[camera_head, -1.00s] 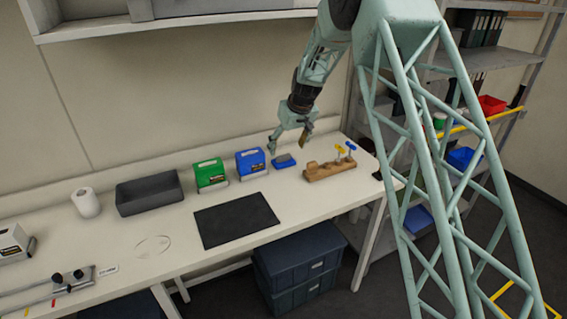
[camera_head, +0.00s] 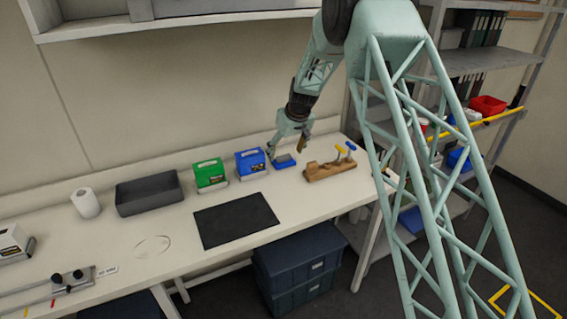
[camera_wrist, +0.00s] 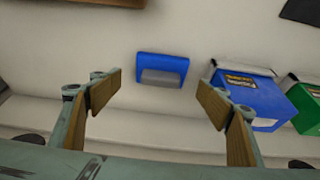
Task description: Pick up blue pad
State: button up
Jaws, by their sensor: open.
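The blue pad (camera_head: 283,161) lies on the white bench between the blue box and the wooden rack. In the wrist view the blue pad (camera_wrist: 162,68) shows a grey patch on its near part and lies ahead of the fingers, roughly between them. My gripper (camera_head: 286,148) is just above the pad in the head view, and one finger partly overlaps the pad there. In the wrist view my gripper (camera_wrist: 160,95) has its wood-coloured finger pads wide apart with nothing between them.
A blue box (camera_head: 251,163) stands close left of the pad, with a green box (camera_head: 210,175) beyond it. A wooden rack (camera_head: 331,171) with blue and yellow handles is to the right. A dark mat (camera_head: 236,220) lies in front. A grey tray (camera_head: 149,195) is further left.

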aim_at(284, 156)
jog(key=shift+x, duration=2.15)
jog(key=shift+c, duration=0.9)
jog(key=c, duration=0.8)
